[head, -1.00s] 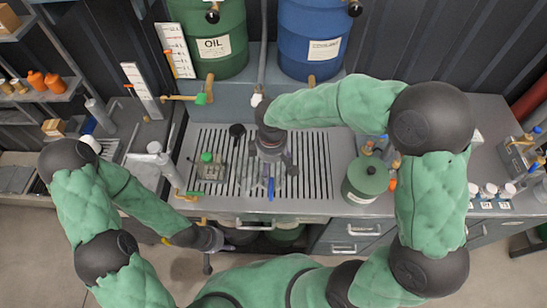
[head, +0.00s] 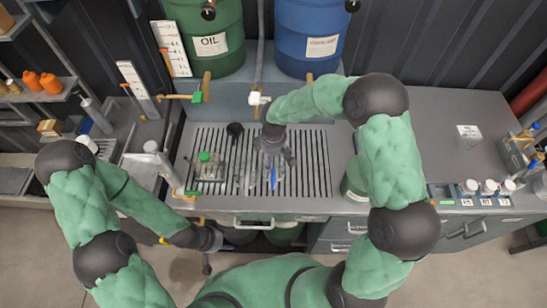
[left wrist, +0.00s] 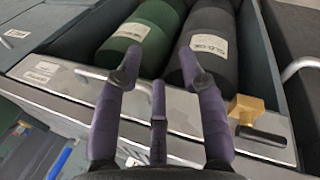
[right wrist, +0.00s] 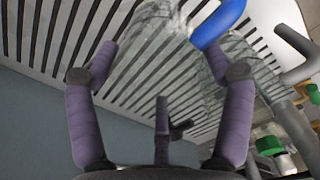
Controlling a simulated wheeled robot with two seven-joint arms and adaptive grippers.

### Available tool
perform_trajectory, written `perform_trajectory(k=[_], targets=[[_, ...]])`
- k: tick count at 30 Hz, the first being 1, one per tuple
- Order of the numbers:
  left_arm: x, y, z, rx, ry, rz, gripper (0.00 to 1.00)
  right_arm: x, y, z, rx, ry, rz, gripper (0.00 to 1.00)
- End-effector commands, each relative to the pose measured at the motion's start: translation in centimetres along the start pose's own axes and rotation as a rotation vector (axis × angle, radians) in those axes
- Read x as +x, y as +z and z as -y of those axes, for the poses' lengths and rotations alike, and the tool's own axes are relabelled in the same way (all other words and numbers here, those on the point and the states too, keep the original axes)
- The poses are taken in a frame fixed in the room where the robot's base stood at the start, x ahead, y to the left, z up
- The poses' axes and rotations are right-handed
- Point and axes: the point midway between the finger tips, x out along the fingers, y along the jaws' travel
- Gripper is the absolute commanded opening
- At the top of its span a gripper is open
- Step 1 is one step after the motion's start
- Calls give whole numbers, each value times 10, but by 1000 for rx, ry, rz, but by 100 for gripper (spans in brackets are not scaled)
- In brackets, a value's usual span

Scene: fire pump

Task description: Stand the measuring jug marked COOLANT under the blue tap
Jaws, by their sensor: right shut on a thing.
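My right gripper (head: 275,152) is low over the slatted drain grate, shut on a clear jug (right wrist: 152,48) that shows between its fingers in the right wrist view. A blue handle (right wrist: 220,22) and more clear vessel wall are right beside it; the blue handle also shows in the head view (head: 273,178). I cannot read a COOLANT mark. Another clear vessel (head: 246,178) stands to the left. The blue drum (head: 308,38) has a brass outlet below it; my right arm hides the blue tap. My left gripper (left wrist: 160,80) is open and empty before the cabinet front.
A green-handled tap (head: 197,97) and a white-handled tap (head: 258,99) stick out behind. A green canister (head: 354,182) is partly behind my right arm.

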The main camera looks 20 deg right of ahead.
Motion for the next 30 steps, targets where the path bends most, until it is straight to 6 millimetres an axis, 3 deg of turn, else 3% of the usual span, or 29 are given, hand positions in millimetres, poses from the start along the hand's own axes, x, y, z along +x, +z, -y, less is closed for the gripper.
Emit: perform_trajectory(k=[11, 12, 13, 25, 30], targets=[[3, 0, 1, 0, 0, 0, 40, 4, 0, 0, 1, 2, -2, 28], [2, 0, 1, 0, 0, 0, 40, 3, 0, 0, 1, 1, -2, 92], [2, 0, 1, 0, 0, 0, 40, 3, 0, 0, 1, 1, -2, 100], [1, 0, 0, 0, 0, 0, 40, 1, 0, 0, 1, 1, -2, 100], [-2, 0, -1, 0, 0, 0, 40, -13, -1, -1, 2, 4, -4, 100]])
